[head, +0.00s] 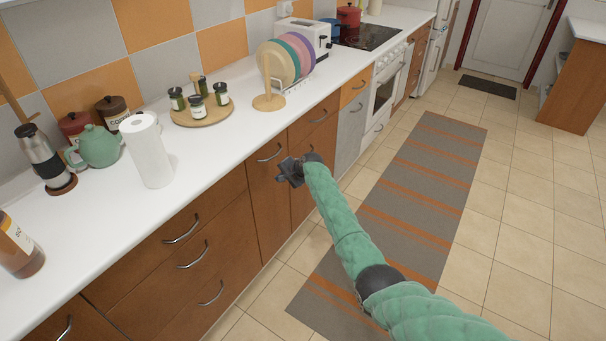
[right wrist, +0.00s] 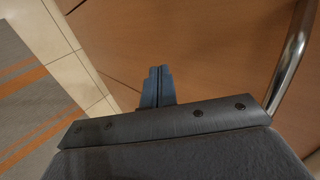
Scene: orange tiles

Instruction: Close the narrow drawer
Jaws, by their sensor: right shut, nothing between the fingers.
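My right gripper (head: 289,172) is in front of the wooden cabinet fronts, near a narrow front (head: 265,195) with a curved metal handle (head: 270,154). This tall narrow front looks like the narrow drawer; I cannot tell how far it stands out, as the gripper and arm hide part of its right side. In the right wrist view the gripper's fingers (right wrist: 158,85) are together and empty. They point at a wooden surface (right wrist: 215,50), with a metal handle (right wrist: 293,58) to the right; contact is unclear. My left gripper is out of view.
Wider drawers (head: 190,265) lie to the left. The white counter (head: 225,140) above holds a paper towel roll (head: 147,152), a jar tray (head: 203,118) and a plate rack (head: 268,101). A striped rug (head: 425,185) lies on the open tiled floor to the right.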

